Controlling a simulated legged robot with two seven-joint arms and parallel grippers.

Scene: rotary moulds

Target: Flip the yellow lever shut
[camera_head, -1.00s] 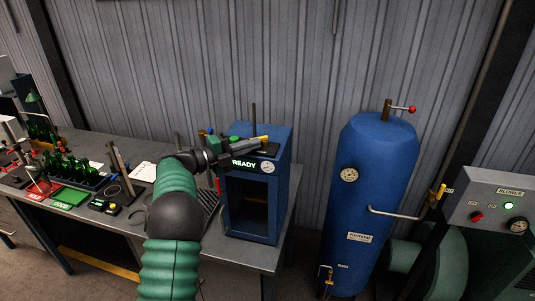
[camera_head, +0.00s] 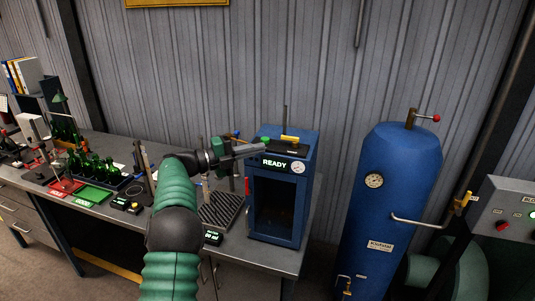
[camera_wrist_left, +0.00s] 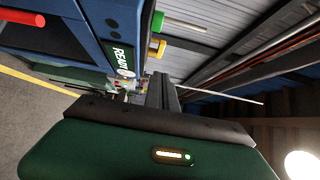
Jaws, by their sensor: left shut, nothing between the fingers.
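A yellow lever (camera_head: 290,139) lies low and roughly level on top of the blue cabinet (camera_head: 309,190). In the left wrist view a yellow piece (camera_wrist_left: 158,48) shows beside the READY display, next to a green knob. My left gripper (camera_head: 260,149) is shut and empty, in front of the cabinet's upper left. Its tips appear left of and below the lever, seemingly apart from it. The shut fingers also show in the left wrist view (camera_wrist_left: 161,88). Another yellow handle (camera_head: 463,201) is on the pipe right of the blue tank. My right gripper is not in view.
The READY display (camera_head: 274,162) and a gauge are on the cabinet front, with a red handle (camera_head: 247,186) at its left edge. A blue tank (camera_head: 393,190) stands to the right. Green bottles (camera_head: 92,165) and trays stand on the bench at left.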

